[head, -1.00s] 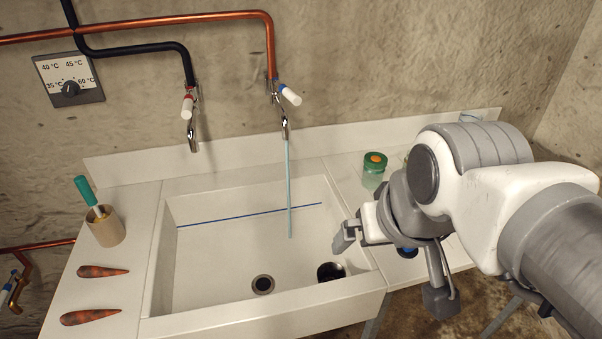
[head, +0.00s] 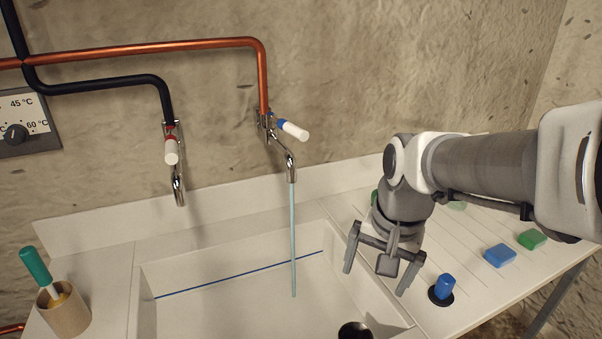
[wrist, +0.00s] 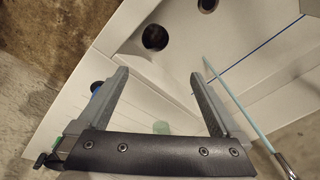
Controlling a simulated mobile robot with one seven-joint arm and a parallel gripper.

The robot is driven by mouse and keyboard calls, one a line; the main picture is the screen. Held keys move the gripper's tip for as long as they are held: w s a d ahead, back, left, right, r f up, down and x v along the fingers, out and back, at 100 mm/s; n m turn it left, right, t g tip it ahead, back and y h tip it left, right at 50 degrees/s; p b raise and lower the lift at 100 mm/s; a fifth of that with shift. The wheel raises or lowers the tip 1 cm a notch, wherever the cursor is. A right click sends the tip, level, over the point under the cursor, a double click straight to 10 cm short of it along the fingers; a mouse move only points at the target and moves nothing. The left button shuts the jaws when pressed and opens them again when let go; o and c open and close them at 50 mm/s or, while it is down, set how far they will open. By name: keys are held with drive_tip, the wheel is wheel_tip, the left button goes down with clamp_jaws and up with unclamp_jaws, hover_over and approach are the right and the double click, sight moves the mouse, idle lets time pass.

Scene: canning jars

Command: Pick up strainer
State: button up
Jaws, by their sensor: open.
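A black disc with an upright blue knob (head: 444,288), which looks like the strainer, stands on the ridged counter right of the sink. My gripper (head: 375,281) points down near the sink's right rim, just left of the blue knob. Its two fingers are spread with nothing between them. In the wrist view my gripper (wrist: 160,74) is open above the sink edge. A bit of blue (wrist: 96,87), likely the knob, shows outside the left finger and is mostly hidden.
The white sink (head: 240,265) has a dark round opening or vessel (head: 355,331) at its bottom right. Water (head: 293,240) runs from the right tap (head: 291,165). Blue (head: 500,255) and green (head: 532,239) blocks lie on the right counter. A brush holder (head: 65,311) stands left.

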drive_tip(key=w+d+f+m+g+b, duration=0.15)
drive_tip(key=w+f+m+b, duration=0.25)
drive_tip(key=f, duration=0.6)
drive_tip(key=b, duration=0.3)
approach(360, 326)
drive_tip(key=shift+g, duration=0.35)
drive_tip(key=f, duration=0.2)
drive_tip(key=s+a+f, duration=0.1)
drive_tip(key=s+f, duration=0.1)
drive_tip(key=f, duration=0.1)
drive_tip(key=shift+s+a+f, duration=0.1)
drive_tip(key=shift+a+f, duration=0.1)
drive_tip(key=shift+f, duration=0.1)
drive_tip(key=f+b, duration=0.2)
drive_tip(key=f, duration=0.3)
drive_tip(key=shift+s+a+f+b, duration=0.1)
drive_tip(key=shift+a+b, duration=0.25)
drive_tip(key=shift+b, duration=0.05)
drive_tip(key=c, duration=1)
wheel_tip(360, 326, up, 11)
drive_tip(key=p, duration=0.5)
drive_tip(key=shift+c, duration=0.2)
drive_tip(key=a+r+n+t+p, duration=0.5)
drive_tip(key=a+r+n+p, duration=0.4)
drive_tip(key=p, duration=0.9)
wheel_tip(360, 326, up, 4)
drive_tip(key=shift+a+r+t+y, duration=0.2)
drive_tip(key=shift+a+t+y, duration=0.15)
drive_tip(key=shift+a, duration=0.75)
